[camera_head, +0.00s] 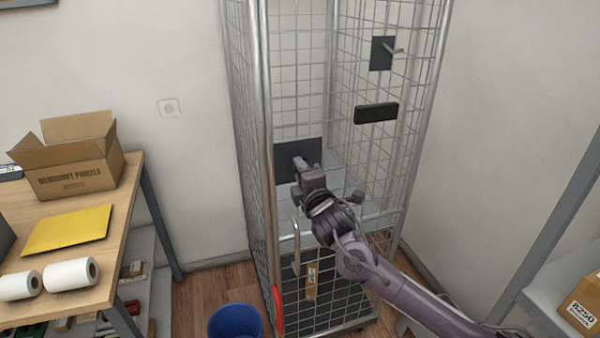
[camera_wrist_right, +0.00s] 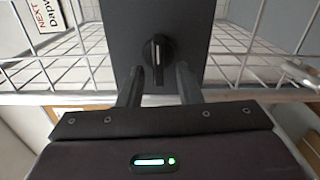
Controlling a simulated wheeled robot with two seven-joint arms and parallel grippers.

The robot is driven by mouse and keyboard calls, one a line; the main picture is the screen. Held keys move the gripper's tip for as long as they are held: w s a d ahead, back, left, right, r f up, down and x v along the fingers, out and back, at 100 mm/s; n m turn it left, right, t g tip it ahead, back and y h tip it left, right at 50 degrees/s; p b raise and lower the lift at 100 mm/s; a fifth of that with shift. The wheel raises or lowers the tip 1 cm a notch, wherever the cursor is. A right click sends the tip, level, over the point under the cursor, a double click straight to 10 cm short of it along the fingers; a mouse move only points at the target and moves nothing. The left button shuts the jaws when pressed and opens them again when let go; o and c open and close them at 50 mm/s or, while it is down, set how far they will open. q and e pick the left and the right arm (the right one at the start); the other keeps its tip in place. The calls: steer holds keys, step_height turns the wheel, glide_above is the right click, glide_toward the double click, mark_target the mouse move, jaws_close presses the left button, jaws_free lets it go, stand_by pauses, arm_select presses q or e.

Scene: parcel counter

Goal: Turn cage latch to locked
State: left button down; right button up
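The roll cage (camera_head: 268,120) stands against the wall. A dark plate (camera_head: 285,158) is on its mesh and shows large in the right wrist view (camera_wrist_right: 190,25). A round black knob (camera_wrist_right: 157,52) with a pale upright mark sits on this plate and appears to be the latch. My right gripper (camera_wrist_right: 158,85) is open, its two fingers below and either side of the knob, apparently not closed on it. In the head view my right gripper (camera_head: 303,166) is at the plate and hides the knob. My left gripper is not in view.
Another dark plate (camera_head: 381,60) with a metal lever and a black box (camera_head: 376,112) are on the right mesh. A blue bin (camera_head: 235,322) and red handle (camera_head: 277,312) are low in front. A table (camera_head: 120,235) with a carton (camera_head: 75,165) is left; a shelf (camera_head: 545,300) is right.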

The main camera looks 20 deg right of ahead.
steer(key=s+b, duration=0.2)
steer(key=s, duration=0.5)
steer(key=shift+d, duration=0.15)
steer(key=shift+f, duration=0.1)
